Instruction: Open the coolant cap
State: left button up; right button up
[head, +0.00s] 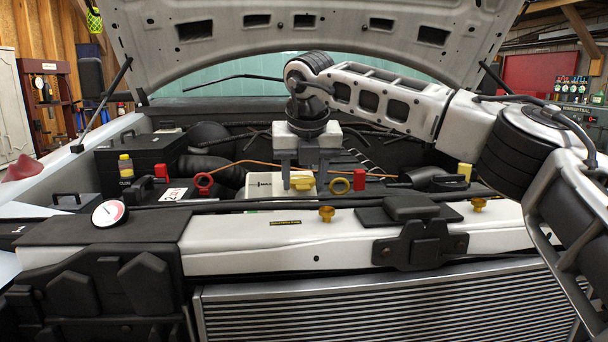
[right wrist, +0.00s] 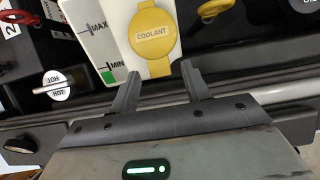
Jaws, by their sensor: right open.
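The yellow coolant cap (head: 302,181) sits on the white coolant tank (head: 262,186) behind the front crossbar. In the right wrist view the cap (right wrist: 152,36), lettered COOLANT, faces the camera, and the tank (right wrist: 97,38) shows MAX and MIN marks with green at MIN. My right gripper (head: 305,187) points down at the cap. Its jaws are open. My left gripper is not in view.
A yellow ring handle (head: 340,186) is close to the right of the cap. The white front crossbar (head: 250,228) runs in front, and the raised hood (head: 330,25) is overhead.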

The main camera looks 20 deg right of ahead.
aim_at(303, 185)
grip_shut()
jog(key=shift+w+r, duration=0.15)
jog(key=shift+r, duration=0.3)
jog(key=shift+w+d+r, duration=0.1)
jog(key=shift+w+r, duration=0.1)
jog(key=shift+r, duration=0.3)
jog(key=shift+w+d+r, duration=0.1)
jog(key=shift+w+r, duration=0.05)
jog(key=shift+r, duration=0.35)
jog(key=shift+w+d+r, duration=0.15)
jog(key=shift+w+r, duration=0.35)
jog(key=shift+r, duration=0.15)
jog(key=shift+w+d+r, duration=0.2)
jog(key=shift+w+r, duration=0.25)
jog(key=shift+w, duration=0.05)
